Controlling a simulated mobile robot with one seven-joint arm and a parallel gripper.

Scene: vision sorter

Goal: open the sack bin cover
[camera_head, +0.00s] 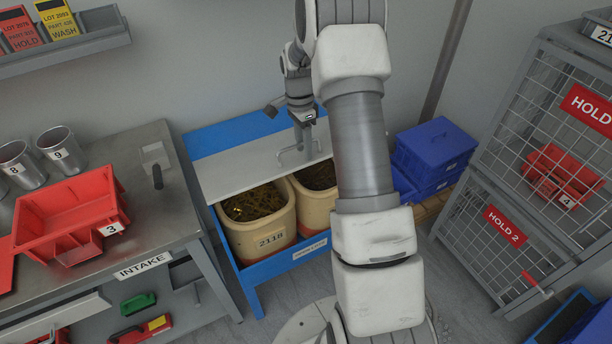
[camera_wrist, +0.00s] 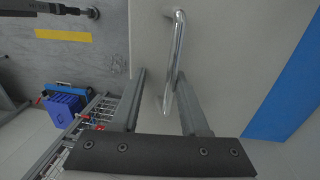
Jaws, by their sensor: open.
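The sack bin cover (camera_head: 235,178) is a pale grey panel across the blue bin frame (camera_head: 205,140). The fronts of two cream sack bins (camera_head: 262,240) show below its lower edge, with dark and gold contents. A bent metal handle (camera_head: 284,158) stands on the cover; it also shows in the wrist view (camera_wrist: 179,45). My gripper (camera_head: 304,142) is at the handle, above the cover. In the wrist view my gripper (camera_wrist: 162,82) is open, with the handle's bar between the fingers, nearer the right one. Contact is unclear.
A steel intake table (camera_head: 150,215) with a red tray (camera_head: 70,215) stands close left of the bins. Blue crates (camera_head: 432,150) are stacked at their right. A wire hold cage (camera_head: 545,130) stands further right. The wall is close behind.

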